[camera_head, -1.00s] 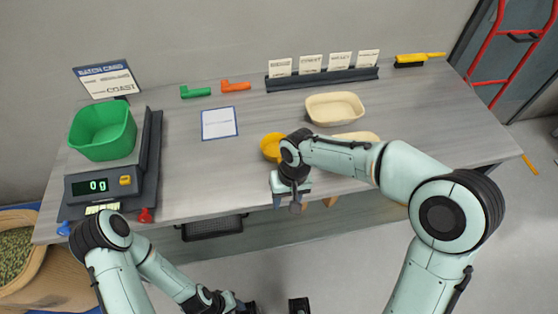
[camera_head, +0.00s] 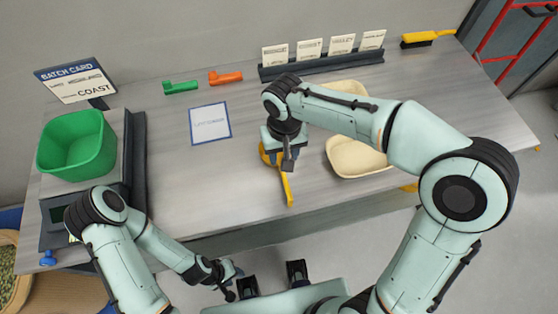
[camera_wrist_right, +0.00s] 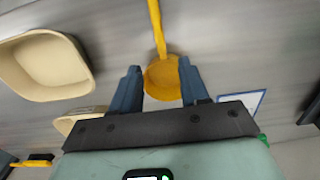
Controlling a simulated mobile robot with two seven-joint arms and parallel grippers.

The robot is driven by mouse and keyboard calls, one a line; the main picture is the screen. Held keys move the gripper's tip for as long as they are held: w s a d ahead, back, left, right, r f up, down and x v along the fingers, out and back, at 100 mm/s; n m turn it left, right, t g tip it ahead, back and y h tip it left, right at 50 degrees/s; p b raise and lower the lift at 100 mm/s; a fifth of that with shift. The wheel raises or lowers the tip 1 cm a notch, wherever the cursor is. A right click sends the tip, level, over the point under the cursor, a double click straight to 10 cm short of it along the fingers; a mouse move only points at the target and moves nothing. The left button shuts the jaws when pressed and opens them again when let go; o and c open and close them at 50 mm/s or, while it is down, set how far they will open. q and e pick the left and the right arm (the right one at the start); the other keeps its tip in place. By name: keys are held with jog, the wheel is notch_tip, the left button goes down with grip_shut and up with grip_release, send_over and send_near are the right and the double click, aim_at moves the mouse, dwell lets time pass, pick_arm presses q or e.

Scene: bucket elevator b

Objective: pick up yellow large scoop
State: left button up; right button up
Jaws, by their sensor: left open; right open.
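The yellow large scoop lies on the grey table, its bowl partly hidden by my right gripper in the head view; its handle (camera_head: 287,188) points toward the table's front edge. In the right wrist view its round bowl (camera_wrist_right: 162,82) is between the fingers of my right gripper (camera_wrist_right: 159,72), with the handle running away upward. The fingers are open, one on each side of the bowl; I cannot tell whether they touch it. In the head view my right gripper (camera_head: 279,158) is over the bowl. My left gripper (camera_head: 273,279) is open and empty, in front of the table.
Cream trays (camera_head: 357,158) lie right of the scoop, one partly behind my right arm. A green tub (camera_head: 77,145) stands on the scale at left. Green (camera_head: 180,87) and orange (camera_head: 225,78) scoops, a blue-edged sheet (camera_head: 210,123) and a card rack (camera_head: 320,71) lie farther back.

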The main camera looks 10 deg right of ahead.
notch_tip(320, 180, down, 5)
jog(key=shift+r, duration=0.2)
jog(key=f, duration=0.5)
jog(key=shift+s+a+f+b, duration=0.1)
jog(key=shift+s+b, duration=0.15)
jog(key=shift+b, duration=0.1)
grip_shut()
